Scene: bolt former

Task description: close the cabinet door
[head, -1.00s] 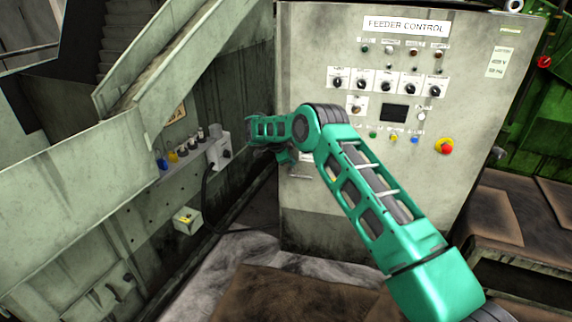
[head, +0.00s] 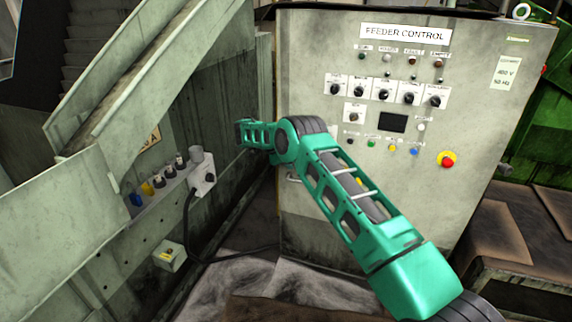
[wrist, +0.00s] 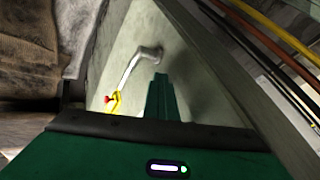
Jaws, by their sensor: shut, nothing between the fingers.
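The grey feeder control cabinet (head: 450,120) stands right of centre in the head view, its labelled front facing me. I cannot tell from this view how far its door is open. My green arm crosses in front of the cabinet and reaches past its left edge; the gripper's fingertips are not clear there. In the wrist view my gripper (wrist: 161,92) shows shut and empty in front of a pale grey panel (wrist: 125,45). A bent metal handle (wrist: 138,66) is on that panel, just left of the fingers. I cannot tell whether the fingers touch the panel.
A yellow part with a red knob (wrist: 112,102) shows left of the fingers. Pipes (wrist: 265,60) run along the right in the wrist view. A brown bench (head: 500,225) is at right.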

